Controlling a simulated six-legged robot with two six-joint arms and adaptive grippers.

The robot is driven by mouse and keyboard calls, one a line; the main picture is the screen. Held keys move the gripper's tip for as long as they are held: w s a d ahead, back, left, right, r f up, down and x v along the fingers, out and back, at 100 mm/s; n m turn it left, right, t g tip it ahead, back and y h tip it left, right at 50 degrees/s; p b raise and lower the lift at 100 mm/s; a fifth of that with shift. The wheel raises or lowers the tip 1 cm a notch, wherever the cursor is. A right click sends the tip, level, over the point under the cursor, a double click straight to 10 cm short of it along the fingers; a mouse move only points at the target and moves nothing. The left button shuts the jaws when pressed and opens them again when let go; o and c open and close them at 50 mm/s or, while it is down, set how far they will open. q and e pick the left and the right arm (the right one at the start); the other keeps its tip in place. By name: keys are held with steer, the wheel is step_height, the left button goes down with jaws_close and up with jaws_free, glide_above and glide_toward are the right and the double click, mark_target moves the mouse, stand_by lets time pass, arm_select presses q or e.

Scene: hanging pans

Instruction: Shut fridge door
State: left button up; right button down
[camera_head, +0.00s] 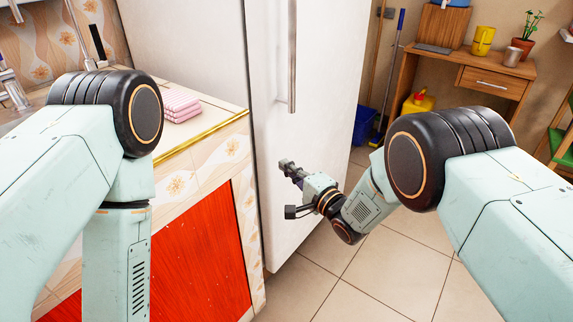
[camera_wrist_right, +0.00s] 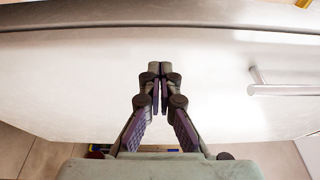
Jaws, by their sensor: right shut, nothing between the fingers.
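The white fridge (camera_head: 325,95) stands in the middle of the head view, with its front door facing right and a long vertical handle (camera_head: 291,55) near the door's left edge. I cannot tell whether the door stands slightly ajar. My right gripper (camera_head: 286,167) is shut and empty, in front of the lower door, below the handle. In the right wrist view the closed fingertips (camera_wrist_right: 154,70) point at the white door face (camera_wrist_right: 70,85), with the handle (camera_wrist_right: 285,89) to the right. I cannot tell whether they touch it. My left gripper is out of view.
A counter with gold trim (camera_head: 205,136) and a red cabinet front (camera_head: 200,262) adjoins the fridge on the left. Folded pink towels (camera_head: 180,105) lie on it. A wooden desk (camera_head: 485,75) and blue bucket (camera_head: 364,125) stand at back right. Tiled floor (camera_head: 375,285) is clear.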

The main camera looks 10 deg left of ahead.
steer(key=s+a+p, duration=0.2)
steer(key=s+p, duration=0.7)
steer(key=shift+s+a+f, duration=0.2)
steer(key=shift+s+f, duration=0.05)
steer(key=shift+s, duration=0.05)
